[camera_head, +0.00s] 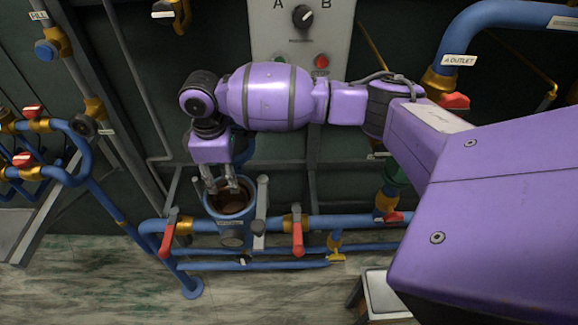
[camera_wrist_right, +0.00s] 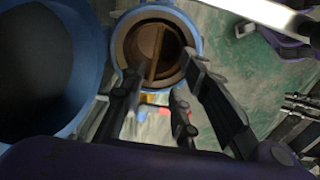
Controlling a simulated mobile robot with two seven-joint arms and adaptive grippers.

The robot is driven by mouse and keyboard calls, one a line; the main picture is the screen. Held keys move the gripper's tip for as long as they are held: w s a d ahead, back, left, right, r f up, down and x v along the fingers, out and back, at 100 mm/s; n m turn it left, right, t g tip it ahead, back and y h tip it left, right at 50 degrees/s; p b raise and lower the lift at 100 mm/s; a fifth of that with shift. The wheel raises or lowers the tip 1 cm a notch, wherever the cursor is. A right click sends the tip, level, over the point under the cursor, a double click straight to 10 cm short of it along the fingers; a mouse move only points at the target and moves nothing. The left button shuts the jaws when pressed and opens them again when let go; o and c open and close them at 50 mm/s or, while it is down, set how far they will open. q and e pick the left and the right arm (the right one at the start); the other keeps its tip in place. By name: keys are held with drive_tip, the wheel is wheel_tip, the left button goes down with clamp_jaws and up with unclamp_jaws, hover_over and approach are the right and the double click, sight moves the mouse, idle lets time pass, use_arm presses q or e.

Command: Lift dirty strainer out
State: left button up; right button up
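The dirty strainer (camera_head: 232,194) is a brown round basket inside an open blue housing (camera_head: 230,226) on the blue pipe. In the right wrist view the strainer (camera_wrist_right: 139,40) shows a thin bar across its mouth, inside the blue rim (camera_wrist_right: 194,35). My right gripper (camera_head: 222,185) points down at the housing's mouth. In its wrist view the fingertips (camera_wrist_right: 163,73) are apart, one on each side of the bar's line, with no clear contact. How deep the fingertips reach is hard to tell.
Red-handled valves (camera_head: 297,237) stand on the pipe on both sides of the housing. A control panel (camera_head: 335,30) with a knob is on the wall behind. A small stool or table (camera_head: 388,292) stands at the lower right. A large dark blue-rimmed round thing (camera_wrist_right: 35,70) fills the wrist view's left.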

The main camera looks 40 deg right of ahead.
sight(228, 189)
drive_tip(key=f, duration=0.5)
drive_tip(key=shift+w+d+f, duration=0.15)
drive_tip(key=shift+w+d, duration=0.15)
drive_tip(key=shift+d, duration=0.05)
drive_tip(key=shift+f, duration=0.4)
clamp_jaws()
use_arm(q)
drive_tip(key=shift+s+f, duration=0.2)
use_arm(e)
drive_tip(key=shift+w, duration=0.1)
